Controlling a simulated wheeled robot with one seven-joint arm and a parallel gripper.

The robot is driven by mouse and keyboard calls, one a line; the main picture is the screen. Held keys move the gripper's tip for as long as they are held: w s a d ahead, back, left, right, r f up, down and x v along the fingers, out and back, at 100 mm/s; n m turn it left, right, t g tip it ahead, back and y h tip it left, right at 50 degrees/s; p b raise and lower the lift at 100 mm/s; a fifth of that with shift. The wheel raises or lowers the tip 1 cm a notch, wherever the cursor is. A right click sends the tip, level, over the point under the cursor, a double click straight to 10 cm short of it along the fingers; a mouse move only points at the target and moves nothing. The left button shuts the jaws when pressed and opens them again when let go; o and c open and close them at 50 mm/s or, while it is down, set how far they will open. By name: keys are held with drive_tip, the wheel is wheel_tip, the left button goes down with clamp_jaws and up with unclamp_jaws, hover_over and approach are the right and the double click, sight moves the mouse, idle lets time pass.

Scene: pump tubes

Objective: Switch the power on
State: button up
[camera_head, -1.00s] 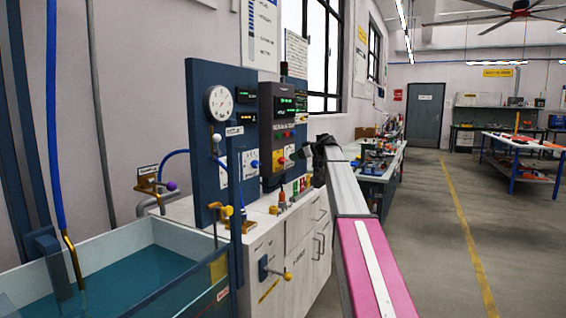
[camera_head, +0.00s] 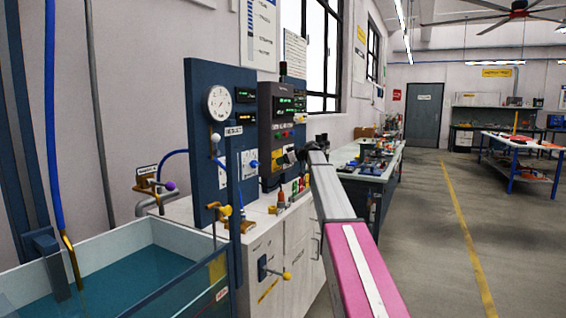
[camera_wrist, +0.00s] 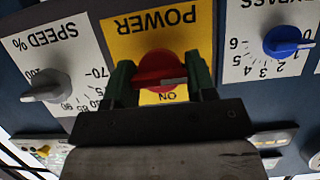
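The red power knob (camera_wrist: 160,68) sits on a yellow plate marked POWER (camera_wrist: 122,40), seen upside down in the wrist view. A grey bar on the knob lies roughly level, and the word ON is below it in the picture. My gripper (camera_wrist: 161,77) has its two green fingers on either side of the knob, spread apart. They look close to its sides, and I cannot tell that they touch it. In the head view my gripper (camera_head: 298,154) is at the front of the dark control box (camera_head: 268,105) and hides the knob.
In the wrist view, a grey speed knob (camera_wrist: 47,86) is on the left and a blue bypass knob (camera_wrist: 284,41) on the right. In the head view, a water tank (camera_head: 130,240) and a white cabinet (camera_head: 265,240) with valves stand below the panel.

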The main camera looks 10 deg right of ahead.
drive_tip(key=shift+m, duration=0.3)
drive_tip(key=m+g+y, duration=0.1)
drive_tip(key=m, duration=0.1)
drive_tip(key=shift+w+m+g, duration=0.1)
drive_tip(key=shift+m+g, duration=0.2)
drive_tip(key=shift+g, duration=0.1)
drive_tip(key=m+g+y, duration=0.1)
drive_tip(key=m+y, duration=0.1)
drive_tip(key=m, duration=0.1)
drive_tip(key=shift+d, duration=0.1)
drive_tip(key=m+g+y, duration=0.1)
drive_tip(key=m, duration=0.2)
drive_tip(key=shift+f+m+y, duration=0.15)
drive_tip(key=shift+m+y, duration=0.15)
drive_tip(key=shift+y, duration=0.1)
drive_tip(key=m+y, duration=0.1)
drive_tip(key=m, duration=0.2)
drive_tip(key=shift+f+y, duration=0.1)
drive_tip(key=shift+y, duration=0.2)
drive_tip(key=shift+m, duration=0.5)
drive_tip(key=o, duration=0.9)
drive_tip(key=shift+o, duration=0.2)
drive_tip(key=shift+d, duration=0.15)
